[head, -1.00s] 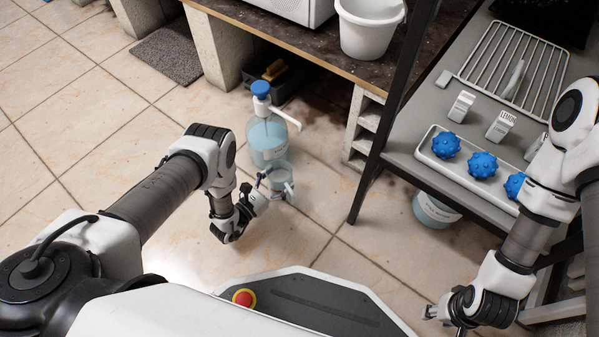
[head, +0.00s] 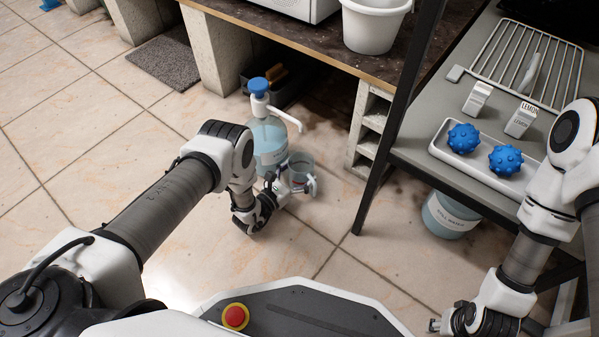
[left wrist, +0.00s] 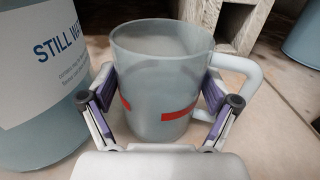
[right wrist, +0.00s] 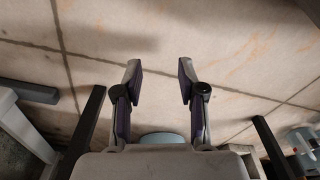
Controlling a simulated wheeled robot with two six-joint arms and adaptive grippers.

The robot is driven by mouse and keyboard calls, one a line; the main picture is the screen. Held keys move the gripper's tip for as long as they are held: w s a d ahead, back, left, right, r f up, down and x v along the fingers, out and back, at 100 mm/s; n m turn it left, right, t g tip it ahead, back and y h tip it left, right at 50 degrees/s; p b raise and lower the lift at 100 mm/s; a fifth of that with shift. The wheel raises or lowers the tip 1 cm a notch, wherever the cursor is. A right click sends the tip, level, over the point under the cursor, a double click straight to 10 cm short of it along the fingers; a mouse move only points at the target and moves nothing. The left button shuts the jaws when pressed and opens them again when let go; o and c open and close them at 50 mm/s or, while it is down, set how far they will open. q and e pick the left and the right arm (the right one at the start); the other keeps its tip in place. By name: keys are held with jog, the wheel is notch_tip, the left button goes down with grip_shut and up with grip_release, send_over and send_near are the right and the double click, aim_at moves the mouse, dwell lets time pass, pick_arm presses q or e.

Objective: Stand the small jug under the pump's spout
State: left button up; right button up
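The small jug (head: 301,178) is clear grey with a red band and a white handle. My left gripper (head: 284,182) is shut on it; in the left wrist view its pads press both sides of the jug (left wrist: 160,75). The jug is upright, right of the large water bottle (head: 268,140), labelled "STILL WATER" in part in the left wrist view (left wrist: 40,80). The pump (head: 258,88) has a blue top and a white spout (head: 287,118) reaching right. The spout tip appears above the jug in the head view; exact alignment is unclear. My right gripper (right wrist: 160,80) is open and empty.
A dark bench (head: 290,45) with a white bucket (head: 373,25) stands behind the bottle. A grey table at right holds a tray (head: 480,170) with blue spiky balls, cartons and a rack (head: 525,65). Another water bottle (head: 448,215) is beneath it. Floor in front is clear.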

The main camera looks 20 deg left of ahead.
dwell(0.3)
pick_arm(q)
jog(key=shift+s+a+r, duration=0.1)
jog(key=shift+s+r, duration=0.1)
pick_arm(e)
jog(key=shift+r, duration=0.2)
pick_arm(q)
jog(key=p+v, duration=0.7)
jog(key=v, duration=0.3)
jog(key=shift+s+a+r, duration=0.1)
jog(key=shift+s+a, duration=0.05)
jog(key=shift+s, duration=0.2)
jog(key=shift+s+a+f, duration=0.15)
jog(key=shift+s+f, duration=0.05)
jog(key=shift+s, duration=0.2)
pick_arm(e)
notch_tip(320, 180, up, 7)
jog(key=s, duration=0.2)
jog(key=shift+s+g, duration=0.15)
jog(key=shift+g, duration=0.15)
